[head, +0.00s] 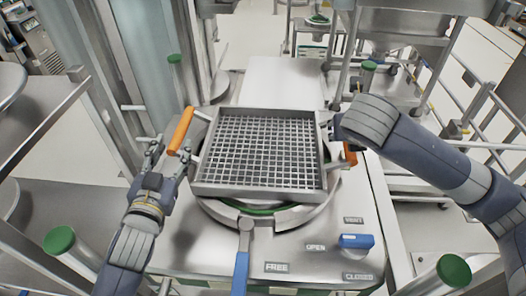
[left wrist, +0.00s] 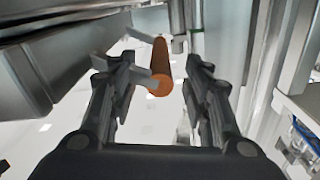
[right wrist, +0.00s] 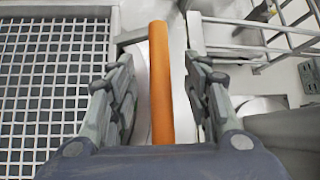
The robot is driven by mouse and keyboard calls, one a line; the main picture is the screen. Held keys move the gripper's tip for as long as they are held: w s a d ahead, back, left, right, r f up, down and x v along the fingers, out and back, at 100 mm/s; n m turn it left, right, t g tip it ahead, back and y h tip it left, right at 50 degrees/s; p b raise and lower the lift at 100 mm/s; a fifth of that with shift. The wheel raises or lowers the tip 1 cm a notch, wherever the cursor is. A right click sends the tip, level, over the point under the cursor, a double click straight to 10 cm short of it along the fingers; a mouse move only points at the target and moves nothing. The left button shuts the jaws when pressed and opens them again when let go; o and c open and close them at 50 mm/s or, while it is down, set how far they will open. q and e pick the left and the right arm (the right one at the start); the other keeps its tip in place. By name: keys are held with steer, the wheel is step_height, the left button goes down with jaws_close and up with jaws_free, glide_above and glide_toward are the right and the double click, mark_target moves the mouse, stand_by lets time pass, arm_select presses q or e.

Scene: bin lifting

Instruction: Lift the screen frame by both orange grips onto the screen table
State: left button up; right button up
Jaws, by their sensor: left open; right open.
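The screen frame (head: 258,150), a square metal tray with a grid mesh, lies over a round port on a metal bench. Its left orange grip (head: 181,130) stands out at its left side. My left gripper (head: 153,150) is open just left of that grip; in the left wrist view the orange grip (left wrist: 160,72) lies between the open fingers. The right orange grip (head: 350,155) is mostly hidden behind my right arm in the head view. In the right wrist view the orange grip (right wrist: 161,80) lies between the open fingers of my right gripper (right wrist: 165,95). The mesh (right wrist: 52,85) shows left of it.
The bench front carries a blue-handled lever (head: 242,265), a blue knob (head: 356,241) and labels FREE, OPEN and CLOSED. Posts with green caps (head: 454,270) stand around. A flat pale surface (head: 283,82) lies behind the frame. Metal rails and carts stand at the right.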

mark_target(177, 133)
arm_select(q)
steer(key=w, duration=0.4)
steer(key=shift+w+d, duration=0.3)
steer(key=shift+w, duration=0.1)
arm_select(e)
steer(key=x, duration=0.4)
steer(key=shift+w+d+f, duration=0.1)
steer(key=shift+w+f, duration=0.15)
steer(key=shift+f, duration=0.05)
arm_select(q)
jaws_close()
arm_select(e)
jaws_close()
arm_select(q)
steer(key=shift+r, duration=0.2)
arm_select(e)
steer(key=shift+w+r, duration=0.1)
steer(key=shift+r, duration=0.15)
